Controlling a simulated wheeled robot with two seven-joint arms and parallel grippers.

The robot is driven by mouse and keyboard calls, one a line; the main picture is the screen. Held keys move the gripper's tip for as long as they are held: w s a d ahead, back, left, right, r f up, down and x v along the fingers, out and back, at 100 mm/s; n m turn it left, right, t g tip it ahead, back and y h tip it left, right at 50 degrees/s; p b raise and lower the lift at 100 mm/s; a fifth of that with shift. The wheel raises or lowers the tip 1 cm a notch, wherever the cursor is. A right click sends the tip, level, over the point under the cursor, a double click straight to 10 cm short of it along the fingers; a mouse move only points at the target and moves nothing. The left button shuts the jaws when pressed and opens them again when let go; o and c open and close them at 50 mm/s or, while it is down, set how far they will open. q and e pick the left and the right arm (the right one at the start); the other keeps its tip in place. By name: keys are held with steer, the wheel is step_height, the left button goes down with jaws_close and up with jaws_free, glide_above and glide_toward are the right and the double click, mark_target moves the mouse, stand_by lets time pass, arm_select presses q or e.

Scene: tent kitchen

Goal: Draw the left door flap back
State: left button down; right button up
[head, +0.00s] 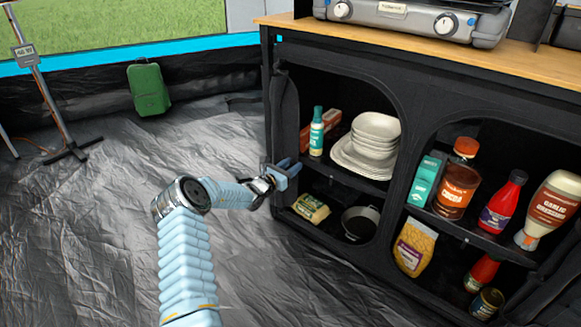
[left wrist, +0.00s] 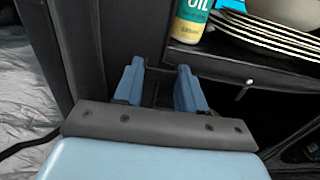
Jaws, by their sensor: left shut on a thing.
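The black kitchen cabinet (head: 413,150) has two arched openings. The left opening is uncovered, and its shelves show. The left door flap (head: 285,112) appears as dark fabric gathered along the left edge of that opening, hard to tell from the black frame. My left gripper (head: 282,174) is at the lower part of this edge, near the middle shelf. In the left wrist view, the left gripper's blue fingers (left wrist: 160,90) stand a little apart with dark material between them, which I take to be the flap's edge. My right gripper is not in view.
The left opening holds a green-white oil bottle (head: 317,132), stacked plates (head: 367,152) and a dark bowl (head: 361,222). The right opening holds several bottles and packets. A stove (head: 410,18) stands on the wooden top. Grey groundsheet (head: 110,240) lies clear to the left.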

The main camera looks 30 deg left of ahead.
arm_select(q)
steer(key=c, duration=0.7)
jaws_free()
steer(key=s, duration=0.4)
steer(key=s+p, duration=0.1)
steer(key=s, duration=0.4)
steer(key=s+a, duration=0.1)
steer(key=s, duration=0.3)
steer(key=shift+s+p, duration=0.4)
